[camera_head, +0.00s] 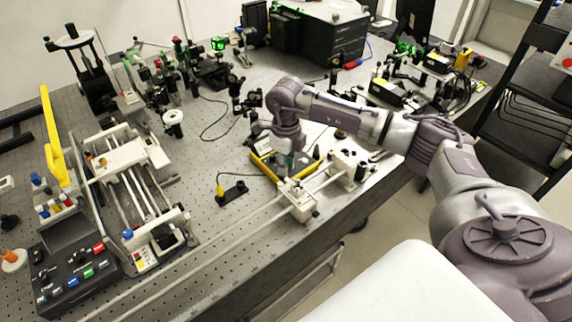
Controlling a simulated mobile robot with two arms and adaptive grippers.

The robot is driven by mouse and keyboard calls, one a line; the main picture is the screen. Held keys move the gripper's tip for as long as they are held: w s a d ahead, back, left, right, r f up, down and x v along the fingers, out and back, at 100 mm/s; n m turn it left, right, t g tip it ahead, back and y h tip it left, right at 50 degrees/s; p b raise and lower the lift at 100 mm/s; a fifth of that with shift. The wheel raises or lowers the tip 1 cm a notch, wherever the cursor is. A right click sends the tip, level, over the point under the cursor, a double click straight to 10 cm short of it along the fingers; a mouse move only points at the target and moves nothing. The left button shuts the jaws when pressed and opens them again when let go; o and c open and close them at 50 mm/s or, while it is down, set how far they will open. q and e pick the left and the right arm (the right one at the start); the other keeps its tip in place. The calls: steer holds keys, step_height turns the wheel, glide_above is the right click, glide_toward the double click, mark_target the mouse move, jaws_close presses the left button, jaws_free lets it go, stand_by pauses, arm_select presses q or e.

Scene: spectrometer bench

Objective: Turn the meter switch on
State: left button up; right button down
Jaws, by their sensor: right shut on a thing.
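The meter (257,165) is a yellow-edged device lying on the perforated bench near its front edge. My right arm reaches in from the right, and its gripper (289,168) points down over the meter. The gripper is shut on the meter switch, as far as its place shows. The fingers and arm hide most of the meter's face, so the switch and its setting cannot be made out. My left gripper is not in view.
A black socket block with a yellow plug (232,194) stands left of the meter. A white rail device (299,200) stands in front of it. A control box (75,275) and a rod-framed apparatus (120,155) fill the left. Optics crowd the back.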

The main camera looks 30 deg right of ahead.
steer(key=c, duration=1.1)
jaws_free()
steer(key=shift+r, duration=0.1)
step_height(320, 180, up, 12)
steer(key=shift+f, duration=0.1)
